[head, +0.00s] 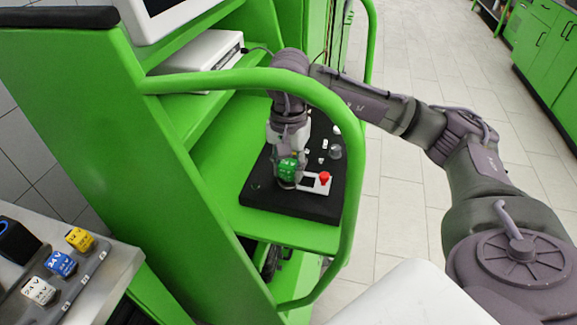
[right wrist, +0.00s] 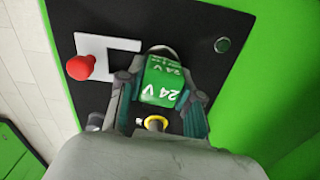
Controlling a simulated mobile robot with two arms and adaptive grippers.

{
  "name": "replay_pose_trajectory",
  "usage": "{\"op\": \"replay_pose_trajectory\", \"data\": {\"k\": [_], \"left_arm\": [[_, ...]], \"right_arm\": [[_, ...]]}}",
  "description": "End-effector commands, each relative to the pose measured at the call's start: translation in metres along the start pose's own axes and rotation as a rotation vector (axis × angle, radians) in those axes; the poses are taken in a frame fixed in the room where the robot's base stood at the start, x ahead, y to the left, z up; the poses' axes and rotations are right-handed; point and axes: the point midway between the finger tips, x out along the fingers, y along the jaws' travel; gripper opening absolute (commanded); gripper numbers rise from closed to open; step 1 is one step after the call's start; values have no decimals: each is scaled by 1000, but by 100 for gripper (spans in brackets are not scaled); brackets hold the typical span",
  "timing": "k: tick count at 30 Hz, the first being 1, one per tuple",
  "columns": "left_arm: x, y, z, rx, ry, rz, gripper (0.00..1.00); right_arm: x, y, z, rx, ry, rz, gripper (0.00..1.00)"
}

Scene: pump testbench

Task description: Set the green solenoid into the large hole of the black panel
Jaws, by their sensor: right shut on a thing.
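The green solenoid (head: 288,168), a block marked 24 V, is between the fingers of my right gripper (head: 286,174). The right wrist view shows the green solenoid (right wrist: 163,82) gripped from both sides, with a yellow-ringed round part (right wrist: 155,123) nearer the palm. My right gripper (right wrist: 162,92) is shut on it. The black panel (head: 270,197) lies on the green bench shelf, and the solenoid is over its front part. I cannot tell whether it touches the panel. The large hole is not clearly visible; gripper and solenoid cover that area. My left gripper is out of view.
A small green round fitting (right wrist: 222,45) sits on the panel. A green rail (head: 352,215) curves around the shelf front. Blue (head: 61,263), yellow (head: 79,239) and white (head: 38,291) solenoids stand lower left.

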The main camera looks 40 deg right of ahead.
Motion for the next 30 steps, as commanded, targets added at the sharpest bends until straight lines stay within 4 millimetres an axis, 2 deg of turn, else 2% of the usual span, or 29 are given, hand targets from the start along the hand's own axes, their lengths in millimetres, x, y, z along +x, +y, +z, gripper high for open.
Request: {"op": "replay_pose_trajectory", "data": {"k": [10,11,15,22,26,30], "left_arm": [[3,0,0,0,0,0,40],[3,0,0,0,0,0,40],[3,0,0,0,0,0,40],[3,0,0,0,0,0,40],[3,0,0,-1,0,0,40],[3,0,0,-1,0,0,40]], "right_arm": [[3,0,0,0,0,-1,9],[3,0,0,0,0,-1,39],[3,0,0,0,0,-1,63],[3,0,0,0,0,0,64],[4,0,0,0,0,1,85],[3,0,0,0,0,0,85]]}}
